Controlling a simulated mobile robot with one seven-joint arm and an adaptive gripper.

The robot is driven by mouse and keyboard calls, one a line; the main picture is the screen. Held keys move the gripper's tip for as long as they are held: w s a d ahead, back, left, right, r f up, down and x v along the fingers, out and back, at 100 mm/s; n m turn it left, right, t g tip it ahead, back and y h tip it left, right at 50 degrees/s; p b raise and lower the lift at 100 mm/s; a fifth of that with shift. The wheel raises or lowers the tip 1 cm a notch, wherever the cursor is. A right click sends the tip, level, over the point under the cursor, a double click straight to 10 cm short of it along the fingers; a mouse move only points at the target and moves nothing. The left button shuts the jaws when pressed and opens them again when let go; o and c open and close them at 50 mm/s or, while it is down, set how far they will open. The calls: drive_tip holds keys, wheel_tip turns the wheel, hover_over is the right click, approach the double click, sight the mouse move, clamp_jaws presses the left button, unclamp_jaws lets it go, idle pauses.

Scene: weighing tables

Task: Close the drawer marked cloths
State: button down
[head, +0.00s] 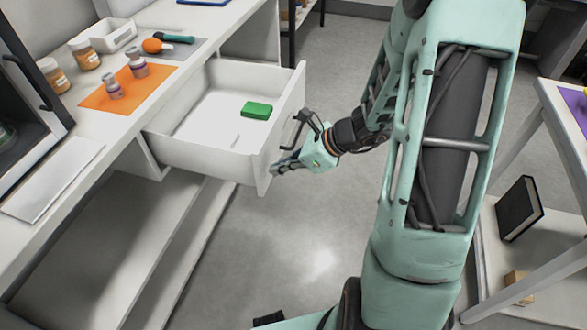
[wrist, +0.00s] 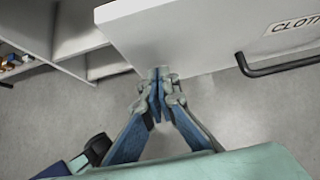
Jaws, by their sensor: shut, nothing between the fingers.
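The white drawer (head: 207,158) is pulled out from under the left table and holds a green block-shaped item (head: 257,110). In the wrist view its white front (wrist: 190,35) carries a label (wrist: 292,22) whose visible letters begin "CLOT", cut off by the picture edge. A dark bar handle (wrist: 270,69) is fixed below the label. My gripper (head: 275,170) is at the outer face of the drawer front, near its lower near corner. In the wrist view my gripper (wrist: 159,75) is shut and empty, its tips at the front's edge; I cannot tell whether they touch.
Bottles and an orange mat (head: 100,98) lie on the left table (head: 85,130). An open shelf (head: 120,230) is beneath it. A white stand (head: 520,265) holding a black book (head: 519,208) is on the right. The floor (head: 310,240) between them is clear.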

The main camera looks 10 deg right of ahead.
sight(168, 141)
drive_tip(key=shift+w+a, duration=0.2)
drive_tip(key=shift+a, duration=0.1)
drive_tip(key=w+a+p, duration=0.1)
drive_tip(key=w+a, duration=0.4)
drive_tip(key=a, duration=0.4)
drive_tip(key=w+a+p, duration=0.1)
drive_tip(key=w+a, duration=0.4)
drive_tip(key=a, duration=0.4)
drive_tip(key=w+a+p, duration=0.1)
drive_tip(key=w+a, duration=0.4)
drive_tip(key=a, duration=0.4)
drive_tip(key=shift+w, duration=0.25)
drive_tip(key=shift+w+a+r, duration=0.15)
drive_tip(key=shift+a+r, duration=0.05)
drive_tip(key=shift+a+r, duration=0.1)
